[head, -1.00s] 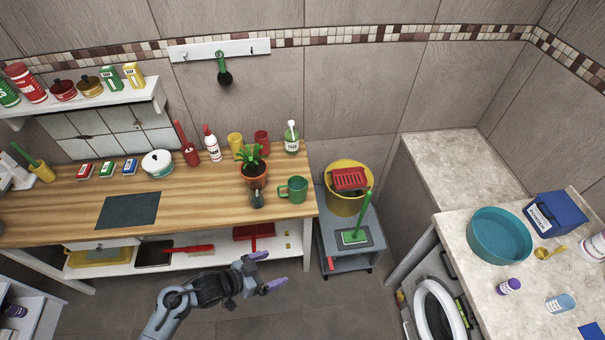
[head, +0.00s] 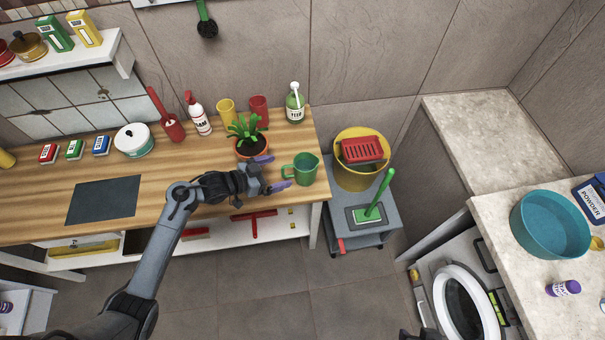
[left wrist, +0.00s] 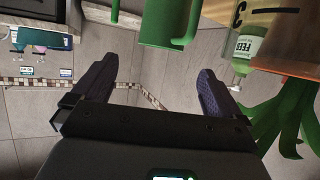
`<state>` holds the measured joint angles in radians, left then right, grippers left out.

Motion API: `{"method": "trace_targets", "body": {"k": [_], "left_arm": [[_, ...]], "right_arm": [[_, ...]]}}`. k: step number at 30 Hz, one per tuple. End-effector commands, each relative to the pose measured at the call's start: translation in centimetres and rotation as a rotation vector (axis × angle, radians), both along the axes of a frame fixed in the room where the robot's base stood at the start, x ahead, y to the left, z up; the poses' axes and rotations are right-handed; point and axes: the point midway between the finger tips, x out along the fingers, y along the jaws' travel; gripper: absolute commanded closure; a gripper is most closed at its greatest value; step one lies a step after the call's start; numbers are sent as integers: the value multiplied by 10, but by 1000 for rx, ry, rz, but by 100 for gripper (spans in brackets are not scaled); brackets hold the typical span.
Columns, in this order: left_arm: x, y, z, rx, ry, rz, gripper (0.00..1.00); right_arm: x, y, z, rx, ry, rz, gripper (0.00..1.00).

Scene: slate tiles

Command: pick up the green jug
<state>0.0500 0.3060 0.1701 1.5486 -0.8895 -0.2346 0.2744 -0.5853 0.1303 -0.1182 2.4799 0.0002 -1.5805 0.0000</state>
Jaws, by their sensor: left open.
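The green jug (head: 306,171) stands upright on the wooden counter near its right end, its handle on the left side. My left gripper (head: 277,171) is open and empty just left of the jug, its purple fingers pointing right toward the handle. In the left wrist view the picture is upside down; the jug (left wrist: 166,22) hangs at the top centre, beyond the open fingers (left wrist: 154,87), with nothing between them. I see no contact with the jug.
A potted plant (head: 246,128) stands close behind my left gripper. Right of the counter is a grey cart (head: 383,227) with a yellow bucket (head: 352,177).

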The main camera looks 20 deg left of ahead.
Motion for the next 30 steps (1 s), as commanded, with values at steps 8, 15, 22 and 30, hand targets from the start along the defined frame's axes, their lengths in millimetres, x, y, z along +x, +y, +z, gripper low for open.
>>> {"method": "trace_targets", "body": {"k": [8,15,22,30], "left_arm": [[29,-18,-11,-3,-12,0,0],[45,-29,-19,0,-12,0,0],[56,-40,-26,-3,-11,-1,0],[78,-57,-40,-1,-11,1,0]], "right_arm": [[1,2,-8,6,-4,-1,57],[2,3,-10,10,-5,-4,57],[2,4,-12,15,-6,-7,57],[2,4,-16,15,-6,-8,57]]}}
